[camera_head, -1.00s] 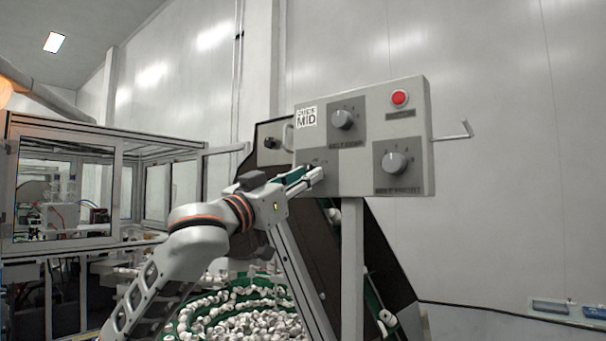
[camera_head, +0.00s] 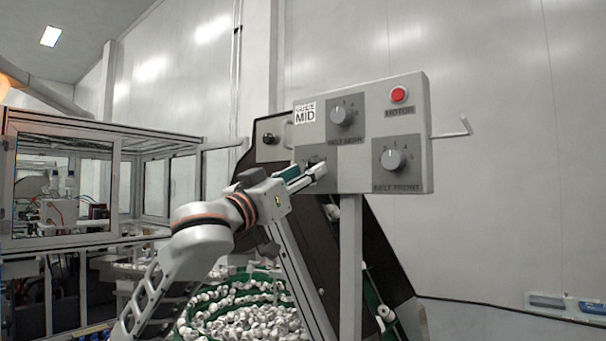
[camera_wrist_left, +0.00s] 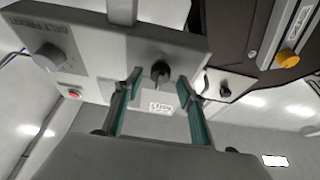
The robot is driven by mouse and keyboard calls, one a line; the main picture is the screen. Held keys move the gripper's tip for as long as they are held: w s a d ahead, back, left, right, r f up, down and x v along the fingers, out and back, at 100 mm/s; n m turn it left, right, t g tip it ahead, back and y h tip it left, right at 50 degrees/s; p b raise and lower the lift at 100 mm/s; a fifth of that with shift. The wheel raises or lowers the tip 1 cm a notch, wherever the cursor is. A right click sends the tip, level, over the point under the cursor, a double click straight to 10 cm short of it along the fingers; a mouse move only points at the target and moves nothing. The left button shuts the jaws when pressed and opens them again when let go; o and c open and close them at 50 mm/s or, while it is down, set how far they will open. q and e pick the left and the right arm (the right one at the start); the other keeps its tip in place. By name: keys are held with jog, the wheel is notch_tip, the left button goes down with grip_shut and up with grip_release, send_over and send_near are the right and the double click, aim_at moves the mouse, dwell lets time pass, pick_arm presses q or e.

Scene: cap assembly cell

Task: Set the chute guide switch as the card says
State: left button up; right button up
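The card (camera_head: 306,114) on the upper left of the control panel reads "MID", with a smaller, blurred line above it; it also shows in the left wrist view (camera_wrist_left: 160,107). A dark switch knob (camera_wrist_left: 160,72) sits on a grey plate at the panel's lower left; its label and setting are not readable. My right gripper is not in view.
A hooked rod (camera_head: 453,133) sticks out at the right. A black knob (camera_head: 270,140) is on the chute behind. A bowl of caps (camera_head: 245,315) lies below.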

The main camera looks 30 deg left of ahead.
pick_arm(q)
jog(key=v, duration=1.2)
dwell(0.6)
